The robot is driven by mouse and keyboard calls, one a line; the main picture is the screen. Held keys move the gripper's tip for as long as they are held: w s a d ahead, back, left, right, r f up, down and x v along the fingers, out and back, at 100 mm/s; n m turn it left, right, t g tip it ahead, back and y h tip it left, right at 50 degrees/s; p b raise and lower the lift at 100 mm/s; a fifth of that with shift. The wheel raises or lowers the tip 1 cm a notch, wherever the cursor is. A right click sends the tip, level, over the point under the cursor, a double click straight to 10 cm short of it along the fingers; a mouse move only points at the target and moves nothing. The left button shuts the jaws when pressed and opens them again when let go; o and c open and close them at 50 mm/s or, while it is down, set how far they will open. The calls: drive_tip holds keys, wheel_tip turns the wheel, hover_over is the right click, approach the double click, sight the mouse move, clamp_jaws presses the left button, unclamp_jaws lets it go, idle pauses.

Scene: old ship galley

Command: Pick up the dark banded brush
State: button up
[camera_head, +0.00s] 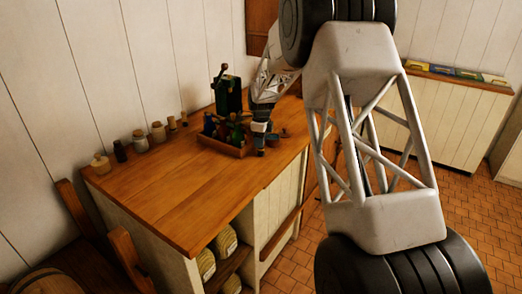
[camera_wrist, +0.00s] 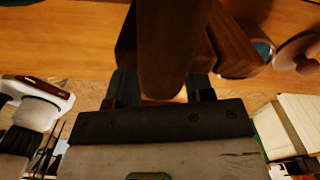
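My gripper (camera_head: 260,146) points down over the wooden counter, close against the right end of a tray (camera_head: 222,146) holding several dark bottles. In the wrist view, my gripper (camera_wrist: 163,88) has its two dark fingers apart. A long dark brown thing with a rounded near end (camera_wrist: 168,50) lies between and beyond the fingers and seems to fill the gap. It may be the brush, but no bands show on it. I cannot tell whether the fingers press on it. I cannot make out the brush in the head view, where the gripper and bottles crowd together.
A green grinder-like thing (camera_head: 229,95) stands behind the tray. A small cup (camera_head: 272,139) is just right of my gripper. Several jars, among them a glass one (camera_head: 140,141), line the counter's back left. The counter's front left (camera_head: 170,200) is clear.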

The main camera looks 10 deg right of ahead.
drive_tip(key=c, duration=0.8)
drive_tip(key=shift+o, duration=0.2)
drive_tip(key=shift+r, duration=0.2)
drive_tip(key=shift+r, duration=0.55)
wheel_tip(320, 180, up, 2)
drive_tip(key=s+r, duration=0.1)
drive_tip(key=s, duration=1.5)
drive_tip(key=shift+a+r, duration=0.15)
drive_tip(key=shift+r, duration=0.1)
